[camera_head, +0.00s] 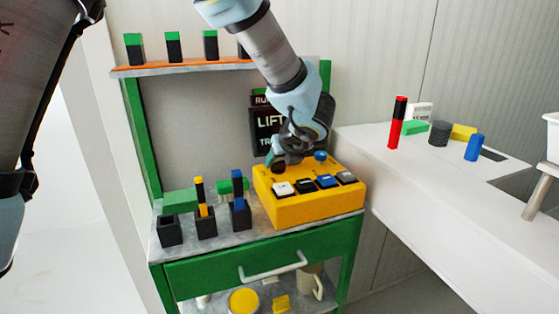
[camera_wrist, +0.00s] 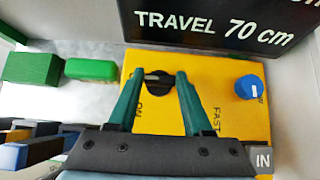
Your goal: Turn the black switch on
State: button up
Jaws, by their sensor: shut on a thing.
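A yellow control box (camera_head: 310,209) stands on the green bench; its top also shows in the wrist view (camera_wrist: 226,65). On it is a round black rotary switch (camera_wrist: 180,87) with a pale bar across it, roughly level in the wrist view. The word ON is printed below it to the left. My gripper (camera_wrist: 158,77) has its teal fingers on either side of the switch's middle, shut on it. In the head view my gripper (camera_head: 279,161) reaches down to the box's back left and hides the switch.
A blue knob (camera_wrist: 248,88) sits right of the switch, marked FAST nearby. Several push buttons (camera_head: 326,181) line the box's front. A black sign (camera_wrist: 215,22) stands behind. Green blocks (camera_wrist: 92,69) and dark holders (camera_head: 205,222) lie left of the box.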

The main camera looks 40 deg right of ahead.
grip_shut()
jog(key=shift+d+n, duration=0.1)
jog(key=shift+n, duration=0.2)
jog(key=shift+s+d+n+y+p, duration=0.1)
jog(key=shift+n+y+p, duration=0.35)
jog(key=shift+n+y, duration=0.2)
jog(key=n+y+p, duration=0.1)
jog(key=n, duration=0.1)
jog(key=n+y+p, duration=0.1)
jog(key=n+y, duration=0.1)
jog(key=shift+d+r+y, duration=0.1)
jog(key=shift+d+y, duration=0.1)
jog(key=shift+y, duration=0.05)
jog(key=n+y+p, duration=0.1)
jog(key=n+y, duration=0.1)
jog(key=n, duration=0.1)
jog(key=n+g+y+p, duration=0.1)
jog(key=n+y+p, duration=0.1)
jog(key=n, duration=0.1)
jog(key=shift+w+d, duration=0.2)
jog(key=shift+g+p, duration=0.3)
